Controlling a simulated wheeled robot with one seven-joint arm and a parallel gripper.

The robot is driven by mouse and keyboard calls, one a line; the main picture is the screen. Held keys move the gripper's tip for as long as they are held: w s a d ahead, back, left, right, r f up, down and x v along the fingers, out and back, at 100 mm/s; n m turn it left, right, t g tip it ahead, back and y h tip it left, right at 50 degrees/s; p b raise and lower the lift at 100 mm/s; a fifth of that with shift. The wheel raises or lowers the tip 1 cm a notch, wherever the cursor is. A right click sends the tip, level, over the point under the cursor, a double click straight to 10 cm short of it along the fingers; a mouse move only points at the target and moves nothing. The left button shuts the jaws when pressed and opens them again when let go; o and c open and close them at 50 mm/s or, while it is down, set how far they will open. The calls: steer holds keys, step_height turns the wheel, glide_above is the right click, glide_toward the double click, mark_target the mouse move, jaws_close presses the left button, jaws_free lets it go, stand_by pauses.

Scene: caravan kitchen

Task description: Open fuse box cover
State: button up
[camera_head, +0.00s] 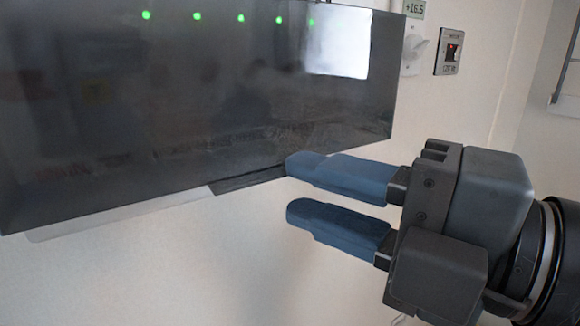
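The fuse box cover (180,110) is a dark, glossy panel on the wall, filling the upper left of the head view. A row of several green lights shows along its top, and a bright reflection lies at its upper right. A dark tab (245,181) shows along its lower edge. My gripper (298,188) is open, with two blue fingers pointing left. The upper fingertip overlaps the cover's lower edge beside the tab; whether it touches cannot be told. The lower finger is below the edge, in front of the pale wall. Nothing shows between the fingers.
A pale strip (115,217) shows under the cover's lower left edge. Right of the cover are a white rotary knob (413,50), a small display (414,8) and a switch plate (449,51). The wall (200,270) below the cover is clear.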

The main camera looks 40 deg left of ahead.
mark_target(273, 180)
steer(key=shift+a+p, duration=0.35)
steer(key=shift+a, duration=1.2)
jaws_close()
stand_by(0.3)
